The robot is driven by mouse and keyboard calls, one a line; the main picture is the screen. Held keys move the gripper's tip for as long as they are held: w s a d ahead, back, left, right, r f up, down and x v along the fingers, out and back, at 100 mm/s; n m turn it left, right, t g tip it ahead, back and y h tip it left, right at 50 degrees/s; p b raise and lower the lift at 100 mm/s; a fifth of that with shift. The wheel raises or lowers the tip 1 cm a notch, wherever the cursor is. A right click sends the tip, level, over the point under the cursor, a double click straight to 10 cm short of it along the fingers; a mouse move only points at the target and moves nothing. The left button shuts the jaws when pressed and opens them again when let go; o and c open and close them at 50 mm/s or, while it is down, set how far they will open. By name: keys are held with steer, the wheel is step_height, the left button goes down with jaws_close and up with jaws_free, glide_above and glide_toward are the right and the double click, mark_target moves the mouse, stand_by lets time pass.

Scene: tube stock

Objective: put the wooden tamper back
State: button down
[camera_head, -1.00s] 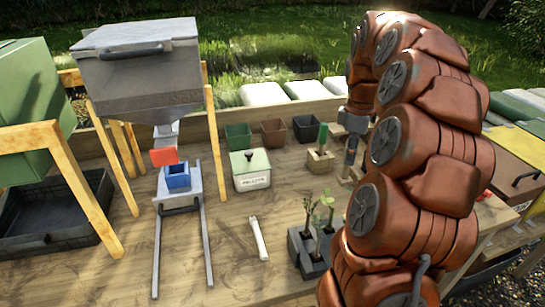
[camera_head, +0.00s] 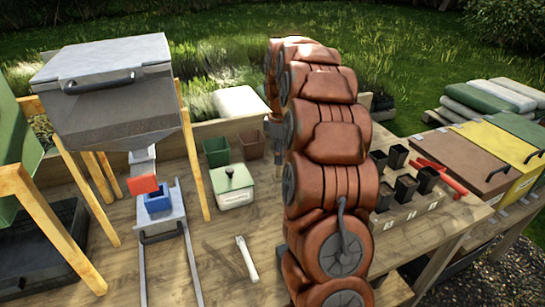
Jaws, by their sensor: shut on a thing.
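My gripper (camera_head: 273,129) shows only as a small grey part at the left edge of my rust-red arm, above the back of the workbench (camera_head: 215,250). My arm covers its fingers. It is shut, and the thing in it is hidden behind my arm. I cannot make out the wooden tamper or its resting place in this view.
A green lidded box (camera_head: 233,190) and pots (camera_head: 216,152) stand left of my arm. A pale hand tool (camera_head: 246,258) lies in front. A metal hopper (camera_head: 110,100) with a blue cup (camera_head: 157,202) is left. Dark pots (camera_head: 405,188) stand right, beside colored bins (camera_head: 505,150).

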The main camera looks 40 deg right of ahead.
steer(key=shift+w+a+f+p, duration=0.25)
steer(key=shift+w+f+p, duration=0.4)
steer(key=shift+f, duration=0.3)
steer(key=shift+w+a+f+p, duration=0.2)
steer(key=shift+w+f+p, duration=0.3)
steer(key=shift+w+f, duration=0.35)
steer(key=shift+s+f, duration=0.15)
steer(key=shift+f, duration=0.05)
steer(key=c, duration=0.9)
jaws_free()
steer(key=shift+r+b, duration=1.5)
steer(key=shift+r, duration=4.6)
